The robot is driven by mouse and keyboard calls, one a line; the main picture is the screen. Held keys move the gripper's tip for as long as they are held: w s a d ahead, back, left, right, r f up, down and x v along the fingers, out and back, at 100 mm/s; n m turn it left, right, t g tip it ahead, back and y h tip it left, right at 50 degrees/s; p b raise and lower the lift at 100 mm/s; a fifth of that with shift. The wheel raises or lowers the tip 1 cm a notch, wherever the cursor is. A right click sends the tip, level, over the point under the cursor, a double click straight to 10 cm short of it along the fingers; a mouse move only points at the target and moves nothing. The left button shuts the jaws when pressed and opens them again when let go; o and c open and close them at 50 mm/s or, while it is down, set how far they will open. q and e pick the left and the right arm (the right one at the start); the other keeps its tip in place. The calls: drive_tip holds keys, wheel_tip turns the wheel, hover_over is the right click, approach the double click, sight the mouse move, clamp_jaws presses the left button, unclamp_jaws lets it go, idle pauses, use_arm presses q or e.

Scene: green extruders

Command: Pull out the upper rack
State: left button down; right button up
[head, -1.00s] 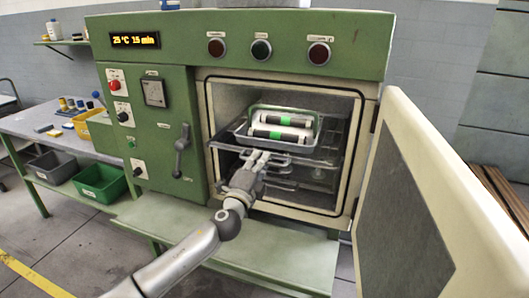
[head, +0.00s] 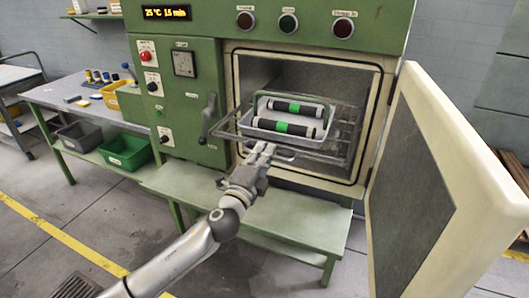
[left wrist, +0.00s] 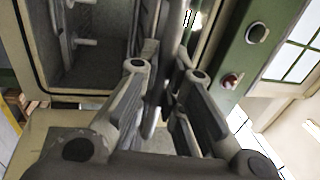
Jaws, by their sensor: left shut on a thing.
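The upper rack (head: 325,157) is a wire shelf at the open chamber of the green oven. Its front part sticks out past the opening. A grey tray (head: 262,125) with a green handle sits on it and holds two dark rolls (head: 298,108) with green bands. My left gripper (head: 262,151) is shut on the upper rack at its front edge, below the tray. In the left wrist view the fingers (left wrist: 160,85) are close together, and the gripped part is hard to make out. My right gripper is not in view.
The oven door (head: 420,170) stands wide open at the right. A green ledge (head: 270,215) lies below the chamber. A side table (head: 65,95) with a black bin (head: 80,135) and a green bin (head: 127,150) stands at the left. The floor in front is free.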

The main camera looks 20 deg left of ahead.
use_arm(q)
drive_tip(key=c, duration=1.5)
unclamp_jaws()
drive_tip(key=shift+c, duration=0.2)
drive_tip(key=s+f, duration=0.2)
drive_tip(key=s, duration=0.9)
drive_tip(key=shift+s+a+f, duration=0.15)
drive_tip(key=shift+s+a, duration=0.05)
drive_tip(key=shift+s, duration=0.15)
